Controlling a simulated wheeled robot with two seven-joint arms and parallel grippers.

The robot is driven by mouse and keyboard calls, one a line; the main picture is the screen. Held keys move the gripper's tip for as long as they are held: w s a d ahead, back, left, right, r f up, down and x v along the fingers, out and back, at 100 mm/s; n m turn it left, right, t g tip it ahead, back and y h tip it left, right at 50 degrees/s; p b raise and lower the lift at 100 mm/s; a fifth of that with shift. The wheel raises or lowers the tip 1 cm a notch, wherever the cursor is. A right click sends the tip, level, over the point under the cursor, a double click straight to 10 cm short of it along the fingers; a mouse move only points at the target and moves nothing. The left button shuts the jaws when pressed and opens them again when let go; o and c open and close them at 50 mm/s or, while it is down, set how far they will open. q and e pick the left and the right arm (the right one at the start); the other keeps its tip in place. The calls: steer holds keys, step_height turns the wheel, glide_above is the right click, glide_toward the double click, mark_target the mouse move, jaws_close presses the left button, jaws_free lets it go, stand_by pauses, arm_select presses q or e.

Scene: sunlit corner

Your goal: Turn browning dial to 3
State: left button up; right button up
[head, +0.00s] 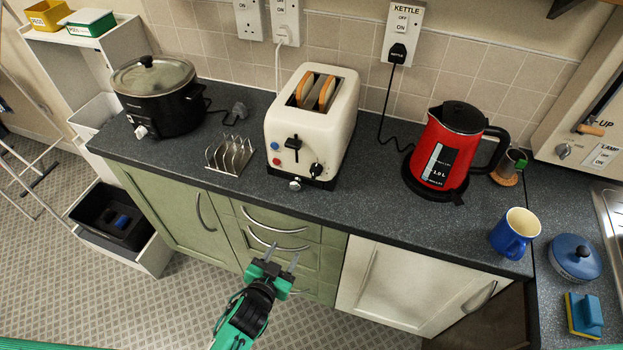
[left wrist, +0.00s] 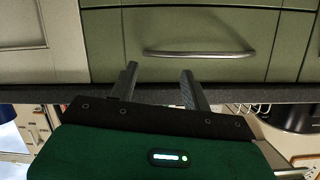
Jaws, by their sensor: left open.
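The cream toaster (head: 342,115) stands on the dark worktop with two slices of bread (head: 327,93) in its slots. A black knob (head: 316,170) is low on the right of its front face, and a silver knob (head: 295,184) is at its base. The numbers and the dial setting are too small to read. My left gripper (head: 281,257) is open and empty, below the worktop edge in front of the green drawers, well apart from the toaster. In the left wrist view its two fingers (left wrist: 160,80) are spread before a drawer front. My right gripper is not in view.
A toast rack (head: 230,156) stands left of the toaster, with a slow cooker (head: 155,95) beyond. A red kettle (head: 448,145) and blue mug (head: 513,235) are to the right. Drawer handles (head: 275,222) project below the worktop.

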mark_target(313, 177)
arm_select(q)
step_height(313, 177, up, 17)
steer(key=d+t+h, duration=0.2)
steer(key=t, duration=0.1)
steer(key=shift+m, duration=0.3)
steer(key=p+x, duration=0.4)
steer(key=x, duration=0.8)
steer(key=shift+d, duration=0.3)
steer(key=shift+w+d, duration=0.2)
steer(key=shift+w, duration=0.3)
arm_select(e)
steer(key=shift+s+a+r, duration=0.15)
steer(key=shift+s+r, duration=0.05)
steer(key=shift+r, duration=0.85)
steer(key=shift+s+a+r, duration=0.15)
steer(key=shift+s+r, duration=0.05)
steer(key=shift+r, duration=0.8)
arm_select(q)
steer(key=c, duration=0.9)
steer(key=shift+c, duration=0.5)
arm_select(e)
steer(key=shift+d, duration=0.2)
